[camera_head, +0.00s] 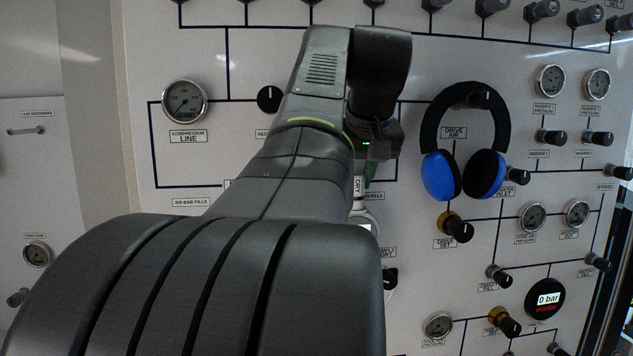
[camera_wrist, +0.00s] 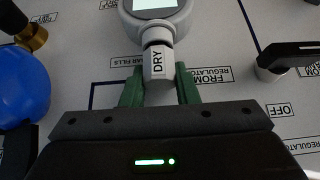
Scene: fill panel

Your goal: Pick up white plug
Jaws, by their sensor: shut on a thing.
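The white plug (camera_wrist: 158,65), marked DRY, sits at the end of a round pale device with a screen (camera_wrist: 156,14) in the wrist view. My gripper (camera_wrist: 159,84) has its green fingers on both sides of the plug, shut on it. In the head view a small part of the plug (camera_head: 358,187) shows beside my arm, and one green finger of my gripper (camera_head: 370,172) is visible. My arm hides most of the device there. I cannot tell whether the plug is still seated in the panel.
Blue and black headphones (camera_head: 440,175) hang on the panel to the right of my gripper. Knobs and gauges (camera_head: 185,102) stick out around it, with a black knob (camera_head: 390,278) just below right. A black-handled valve (camera_wrist: 275,65) stands near the gripper at right.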

